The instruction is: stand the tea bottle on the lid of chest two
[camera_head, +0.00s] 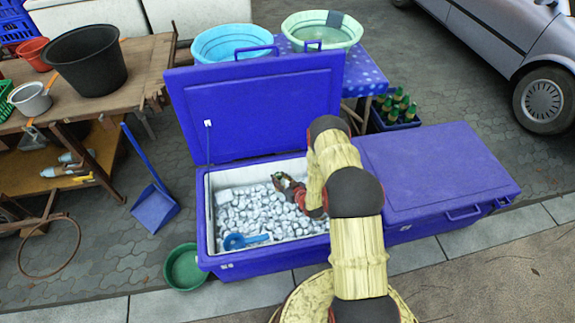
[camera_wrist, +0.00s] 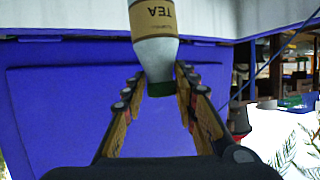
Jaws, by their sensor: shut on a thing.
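The tea bottle (camera_wrist: 155,45) has a pale body, a tan label reading TEA and a green cap. In the wrist view it appears cap-down, with its label inverted. My gripper (camera_wrist: 158,82) is shut on it near the cap end, one finger on each side. In the head view my gripper (camera_head: 288,184) is inside the open left chest (camera_head: 204,225), over the ice; the bottle is mostly hidden there. The closed right chest has a flat, bare blue lid (camera_head: 435,170). No number marking is readable on either chest.
The open chest's raised lid (camera_head: 260,105) stands behind the ice (camera_head: 255,212). A blue scoop (camera_head: 245,240) lies on the ice. A crate of green bottles (camera_head: 397,110) stands behind the closed chest. A green basin (camera_head: 184,268) and blue dustpan (camera_head: 154,207) are at left.

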